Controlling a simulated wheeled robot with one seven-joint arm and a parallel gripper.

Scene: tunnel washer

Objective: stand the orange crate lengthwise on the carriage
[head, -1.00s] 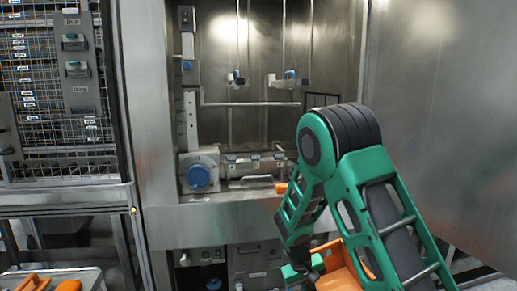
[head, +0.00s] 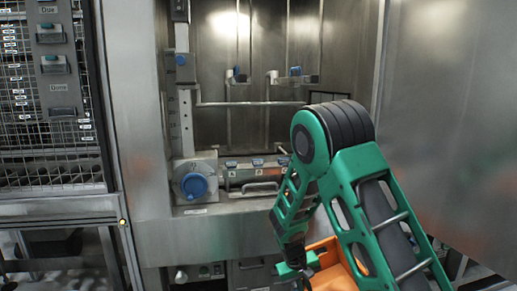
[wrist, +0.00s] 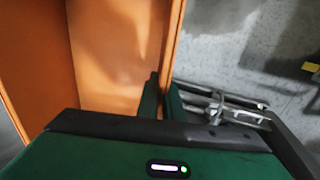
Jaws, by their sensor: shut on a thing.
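The orange crate (head: 334,258) shows in part at the bottom of the head view, behind my green arm. In the wrist view the crate (wrist: 118,50) fills the upper left, with its inside showing. My gripper (wrist: 162,95) is shut on the crate's wall, one finger on each side. In the head view my gripper (head: 296,268) is low, in front of the washer. A metal part with a bar handle (head: 261,187) lies low in the open washer chamber; I cannot tell whether it is the carriage.
The chamber sill (head: 225,210) crosses in front of the opening. A blue round knob (head: 194,186) sits at its left. A steel panel (head: 455,120) stands at the right. A wire-mesh rack (head: 45,110) stands at the left. Grey floor (wrist: 235,50) shows in the wrist view.

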